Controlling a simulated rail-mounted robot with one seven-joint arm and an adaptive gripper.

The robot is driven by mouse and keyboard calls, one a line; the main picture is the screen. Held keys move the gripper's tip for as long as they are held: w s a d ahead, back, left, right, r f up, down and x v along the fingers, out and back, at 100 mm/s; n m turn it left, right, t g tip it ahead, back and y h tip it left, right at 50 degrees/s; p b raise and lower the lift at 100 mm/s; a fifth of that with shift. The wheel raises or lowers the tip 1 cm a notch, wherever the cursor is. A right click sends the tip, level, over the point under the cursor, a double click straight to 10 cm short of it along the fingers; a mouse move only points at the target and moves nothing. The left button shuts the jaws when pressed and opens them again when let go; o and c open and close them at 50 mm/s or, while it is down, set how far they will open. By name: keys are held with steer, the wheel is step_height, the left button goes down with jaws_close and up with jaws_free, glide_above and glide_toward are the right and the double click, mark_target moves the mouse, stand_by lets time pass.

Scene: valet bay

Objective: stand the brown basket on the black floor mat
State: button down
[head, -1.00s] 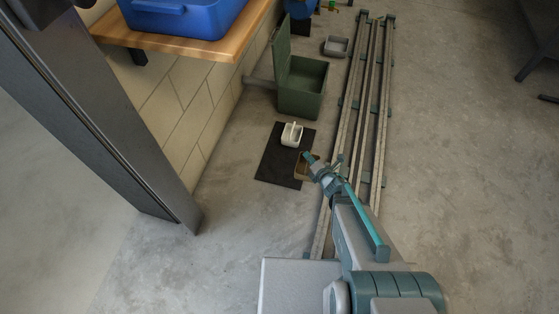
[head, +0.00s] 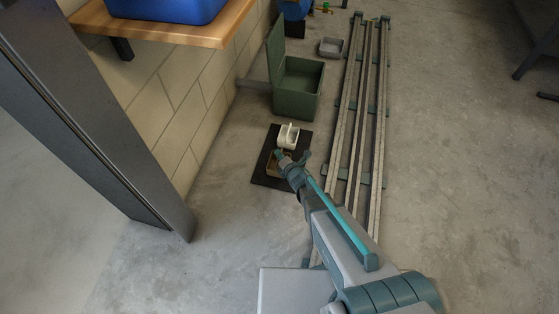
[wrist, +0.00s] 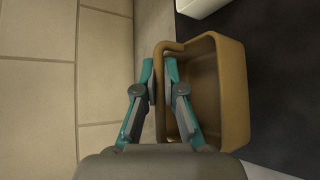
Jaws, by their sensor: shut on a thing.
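The brown basket (head: 272,168) is a small open box with a raised rim or handle. In the wrist view the basket (wrist: 235,85) is upright, and my gripper (wrist: 161,64) is shut on its left side. The black floor mat (head: 260,178) lies flat on the concrete. In the head view the basket appears within the mat's outline, partly hidden by my gripper (head: 284,160). In the wrist view the basket overlaps the left edge of the mat (wrist: 285,60). I cannot tell whether its base touches the mat.
A white basket (head: 288,136) stands on the far part of the mat. Beyond it is an open green chest (head: 298,95) and a grey tray (head: 331,47). Floor rails (head: 350,110) run to the right. A block wall (head: 180,95) stands to the left.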

mark_target(273, 165)
steer(key=shift+f+b, duration=0.35)
steer(key=shift+f, duration=1.25)
steer(key=shift+f+b, duration=0.2)
steer(key=shift+b, duration=0.1)
steer(key=c, duration=1.3)
jaws_free()
steer(key=shift+r, duration=0.1)
